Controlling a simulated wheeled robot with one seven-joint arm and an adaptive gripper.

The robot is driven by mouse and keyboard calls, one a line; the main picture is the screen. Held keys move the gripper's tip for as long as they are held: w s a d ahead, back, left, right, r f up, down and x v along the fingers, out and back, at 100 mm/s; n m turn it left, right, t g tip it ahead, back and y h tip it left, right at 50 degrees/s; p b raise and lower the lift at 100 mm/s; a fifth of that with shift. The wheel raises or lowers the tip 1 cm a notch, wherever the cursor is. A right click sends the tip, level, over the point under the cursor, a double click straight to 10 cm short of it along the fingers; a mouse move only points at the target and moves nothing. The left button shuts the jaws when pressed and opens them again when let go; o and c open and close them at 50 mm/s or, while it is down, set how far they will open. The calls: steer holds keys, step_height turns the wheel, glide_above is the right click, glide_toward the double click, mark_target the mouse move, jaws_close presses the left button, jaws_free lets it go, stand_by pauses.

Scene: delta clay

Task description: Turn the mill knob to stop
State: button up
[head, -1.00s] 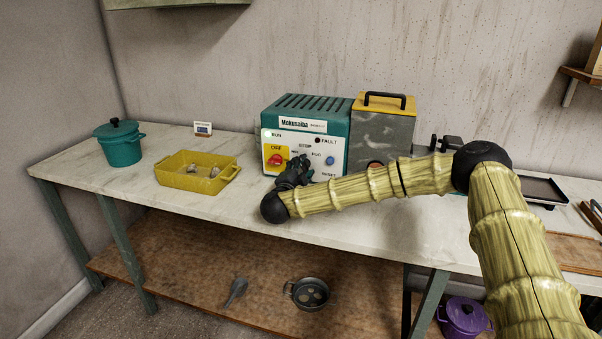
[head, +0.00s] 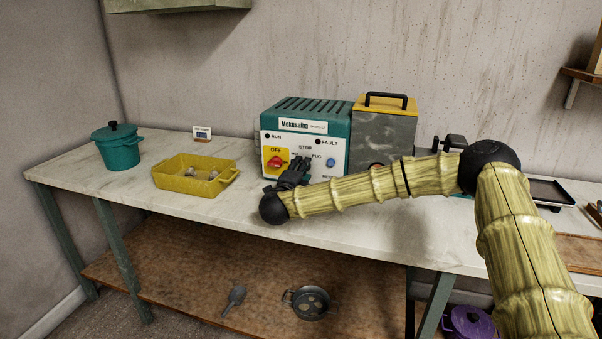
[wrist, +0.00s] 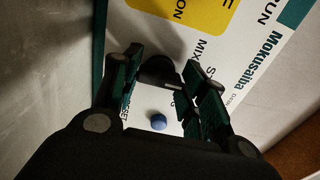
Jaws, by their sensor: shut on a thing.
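The mill (head: 306,131) is a teal box with a white front panel, standing on the worktop. Its black knob (wrist: 157,70) shows between my fingertips in the wrist view, partly covered by them. My gripper (head: 299,165) is at the middle of the panel, shut on the knob; it also shows in the wrist view (wrist: 163,78). The panel carries STOP, MIX and PUG lettering around the knob. The knob's exact pointing is hard to read. The RUN lamp (head: 267,136) looks dark, and so does the FAULT lamp (head: 318,142).
A red switch (head: 276,162) on a yellow plate sits left of my gripper. A blue button (head: 331,162) is to its right. A yellow tray (head: 176,184) and a teal pot (head: 118,152) stand further left. A grey box with yellow lid (head: 384,132) adjoins the mill.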

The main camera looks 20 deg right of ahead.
steer(key=shift+f, duration=0.15)
steer(key=o, duration=1)
steer(key=shift+d, duration=0.1)
steer(key=shift+s, duration=0.1)
steer(key=shift+s+a, duration=0.15)
steer(key=shift+a, duration=0.1)
steer(key=v, duration=1.1)
steer(key=shift+s+a, duration=0.1)
steer(key=shift+s, duration=0.05)
